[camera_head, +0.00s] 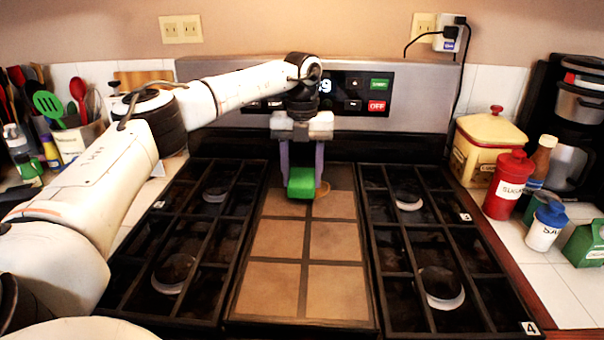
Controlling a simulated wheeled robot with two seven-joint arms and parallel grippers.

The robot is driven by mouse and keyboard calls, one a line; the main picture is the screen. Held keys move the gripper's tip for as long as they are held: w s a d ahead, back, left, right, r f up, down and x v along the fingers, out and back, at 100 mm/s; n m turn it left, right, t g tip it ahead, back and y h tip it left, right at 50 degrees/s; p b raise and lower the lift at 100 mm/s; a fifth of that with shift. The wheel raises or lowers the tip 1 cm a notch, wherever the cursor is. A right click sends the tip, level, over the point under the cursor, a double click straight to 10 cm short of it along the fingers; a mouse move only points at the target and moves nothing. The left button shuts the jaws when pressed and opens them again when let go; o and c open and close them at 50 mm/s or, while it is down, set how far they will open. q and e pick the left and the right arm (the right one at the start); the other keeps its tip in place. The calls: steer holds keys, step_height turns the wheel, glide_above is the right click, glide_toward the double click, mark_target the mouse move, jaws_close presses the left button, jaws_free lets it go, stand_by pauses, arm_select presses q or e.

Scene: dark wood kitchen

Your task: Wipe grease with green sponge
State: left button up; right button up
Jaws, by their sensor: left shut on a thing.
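The green sponge (301,183) is at the far end of the stove's middle panel. My left gripper (302,170) points down with its two fingers on either side of the sponge and is shut on it. Whether the sponge touches the panel is hard to tell. A small brownish patch, perhaps grease (322,190), shows just right of the sponge, partly hidden by it and the finger. My right gripper is not in view.
Black burner grates with burners (408,200) flank the tan middle panel (305,245). A red sugar jar (507,186), a yellow canister (487,150) and a coffee maker (570,120) stand at right. A utensil holder (78,137) stands at left. The near panel is clear.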

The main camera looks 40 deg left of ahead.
arm_select(q)
steer(key=shift+f, duration=0.95)
